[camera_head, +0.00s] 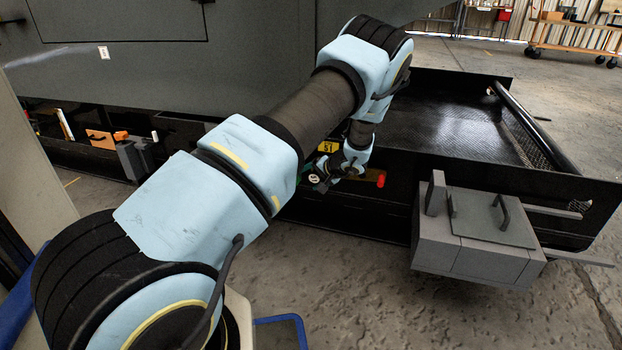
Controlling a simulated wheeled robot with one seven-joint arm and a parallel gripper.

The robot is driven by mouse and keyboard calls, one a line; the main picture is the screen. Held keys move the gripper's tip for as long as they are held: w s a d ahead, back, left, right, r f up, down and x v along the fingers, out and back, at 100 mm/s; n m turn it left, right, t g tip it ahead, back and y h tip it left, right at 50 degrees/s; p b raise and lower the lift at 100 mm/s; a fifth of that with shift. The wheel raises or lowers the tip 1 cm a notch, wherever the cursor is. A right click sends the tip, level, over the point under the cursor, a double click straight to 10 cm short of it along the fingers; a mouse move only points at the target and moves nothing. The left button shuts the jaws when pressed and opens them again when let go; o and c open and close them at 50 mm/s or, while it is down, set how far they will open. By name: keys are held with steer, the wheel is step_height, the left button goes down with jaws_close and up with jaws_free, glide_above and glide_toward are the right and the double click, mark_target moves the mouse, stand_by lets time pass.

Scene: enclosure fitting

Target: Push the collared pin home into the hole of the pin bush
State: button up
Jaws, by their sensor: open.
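My arm reaches across the view to the dark enclosure. My gripper (322,180) is small in the picture, low at the front of the enclosure, and is open. A small red piece (381,180) shows just right of my wrist, at the end of a brownish strip. I cannot tell whether it is the collared pin. A small pale round part shows at the gripper, too small to name. The pin bush and its hole cannot be made out; my arm and wrist cover part of that area.
A grey box (480,259) with a handled plate on top sits at the right, against the black tray's wall (540,178). Orange items (101,138) and grey blocks lie at the left. The concrete floor in front is mostly clear.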

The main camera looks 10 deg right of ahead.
steer(key=p+v, duration=0.3)
steer(key=v, duration=0.6)
steer(key=shift+r, duration=0.25)
steer(key=shift+s+d+r, duration=0.3)
steer(key=shift+s+r, duration=0.1)
steer(key=shift+s, duration=0.15)
steer(key=s+a+r+n+g+p, duration=0.1)
steer(key=s+a+r+n+g, duration=0.2)
steer(key=a, duration=0.5)
steer(key=s+a+r+n+g, duration=0.1)
steer(key=s+a+r+g, duration=0.15)
steer(key=a+r, duration=0.45)
steer(key=s+a+r+n+h+p, duration=0.1)
steer(key=s+a+r+h, duration=0.1)
steer(key=s+a+r, duration=0.3)
steer(key=s+a+r+n+g+h, duration=0.1)
steer(key=s+a+r, duration=0.15)
steer(key=s, duration=0.45)
steer(key=s+a+r+h+p, duration=0.1)
steer(key=s+a+r+h, duration=0.1)
steer(key=s+a, duration=0.35)
step_height(320, 180, up, 39)
steer(key=p, duration=3.7)
steer(key=shift+s+d+f+p, duration=0.2)
steer(key=shift+s+p, duration=0.05)
steer(key=shift+p, duration=0.1)
